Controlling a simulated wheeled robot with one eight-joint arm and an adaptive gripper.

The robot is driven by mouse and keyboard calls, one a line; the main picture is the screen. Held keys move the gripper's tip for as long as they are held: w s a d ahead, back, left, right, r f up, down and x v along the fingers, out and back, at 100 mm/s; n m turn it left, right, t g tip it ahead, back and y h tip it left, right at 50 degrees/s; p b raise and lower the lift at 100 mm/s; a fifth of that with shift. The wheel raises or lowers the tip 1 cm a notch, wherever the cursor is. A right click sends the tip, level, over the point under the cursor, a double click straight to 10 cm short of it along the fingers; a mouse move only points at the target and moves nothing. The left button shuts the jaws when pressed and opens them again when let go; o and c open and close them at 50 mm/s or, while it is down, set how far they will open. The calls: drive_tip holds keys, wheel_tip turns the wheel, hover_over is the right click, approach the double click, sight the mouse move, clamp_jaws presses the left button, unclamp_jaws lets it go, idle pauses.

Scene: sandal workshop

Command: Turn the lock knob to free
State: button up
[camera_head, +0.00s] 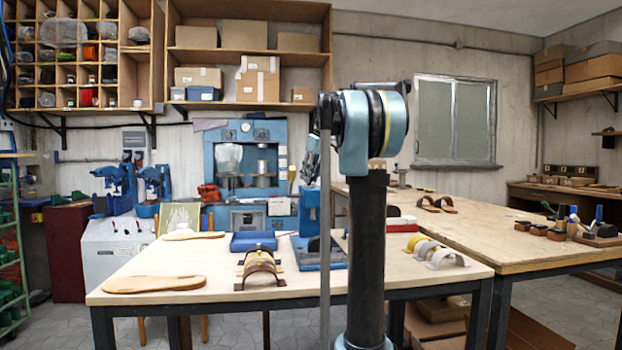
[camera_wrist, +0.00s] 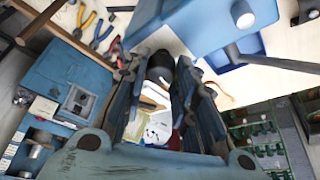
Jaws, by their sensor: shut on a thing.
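In the wrist view my gripper (camera_wrist: 158,78) is shut on a dark round knob (camera_wrist: 160,63), which sits between the fingertips. The knob is beside the blue body of a bench device (camera_wrist: 185,28); its pointer or markings cannot be made out, so I cannot tell its setting. In the head view a blue bench device (camera_head: 310,215) stands on the pale worktable (camera_head: 215,262), partly behind my arm. My gripper and the knob are hidden there.
Sandal straps on forms (camera_head: 260,268) and a sole (camera_head: 155,284) lie on the worktable left of the device. White and yellow forms (camera_head: 437,254) lie to its right. Pliers (camera_wrist: 98,30) and a blue tray (camera_wrist: 230,58) show in the wrist view.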

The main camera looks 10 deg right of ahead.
drive_tip(key=shift+d+n, duration=0.1)
drive_tip(key=shift+n, duration=0.5)
drive_tip(key=shift+n+g, duration=0.3)
drive_tip(key=o, duration=1)
drive_tip(key=shift+d, duration=0.1)
drive_tip(key=shift+o, duration=0.2)
drive_tip(key=v, duration=1.1)
drive_tip(key=shift+d+r, duration=0.3)
drive_tip(key=shift+r, duration=0.05)
